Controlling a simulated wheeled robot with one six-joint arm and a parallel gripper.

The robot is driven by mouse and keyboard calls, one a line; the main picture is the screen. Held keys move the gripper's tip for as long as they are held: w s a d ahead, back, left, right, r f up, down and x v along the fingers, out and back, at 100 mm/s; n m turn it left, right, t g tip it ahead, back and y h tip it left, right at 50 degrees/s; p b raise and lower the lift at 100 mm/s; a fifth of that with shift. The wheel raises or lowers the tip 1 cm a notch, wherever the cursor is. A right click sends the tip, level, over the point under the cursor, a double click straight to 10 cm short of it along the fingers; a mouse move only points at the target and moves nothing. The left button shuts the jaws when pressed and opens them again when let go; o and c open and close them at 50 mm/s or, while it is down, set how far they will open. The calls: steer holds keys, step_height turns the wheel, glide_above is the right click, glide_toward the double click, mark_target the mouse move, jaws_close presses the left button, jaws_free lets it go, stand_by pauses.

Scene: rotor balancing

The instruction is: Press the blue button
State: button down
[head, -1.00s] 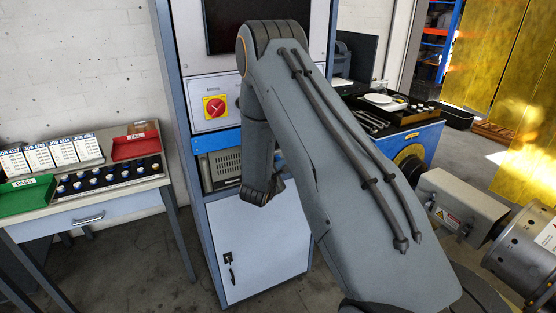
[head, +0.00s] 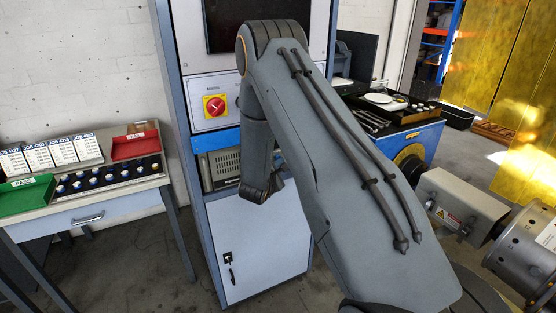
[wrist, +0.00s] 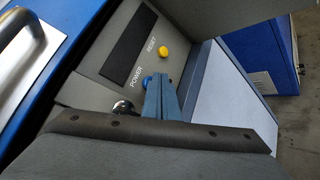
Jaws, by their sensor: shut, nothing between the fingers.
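The blue button (wrist: 147,82) shows in the wrist view on a grey panel (wrist: 112,72), near the printed word POWER. My gripper (wrist: 161,82) is shut and empty, its two blue-grey fingers together. Its tips are at the right of the blue button in the picture and hide part of it. I cannot tell whether they touch it. In the head view my arm hides the blue button and my gripper.
A yellow button (wrist: 161,50) sits by the word RESET on the same panel, beside a dark display strip (wrist: 133,31). A shiny metal knob (wrist: 123,107) is close by my fingers. The cabinet (head: 255,245) has a red rotary switch (head: 215,106).

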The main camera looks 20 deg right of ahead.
steer(key=shift+w, duration=0.4)
stand_by(0.7)
steer(key=shift+s, duration=0.1)
steer(key=shift+s+p, duration=0.3)
steer(key=shift+s, duration=0.45)
steer(key=shift+s, duration=0.1)
steer(key=s+p, duration=0.2)
steer(key=s, duration=0.2)
steer(key=shift+s+d, duration=0.1)
steer(key=shift+s, duration=0.3)
stand_by(0.6)
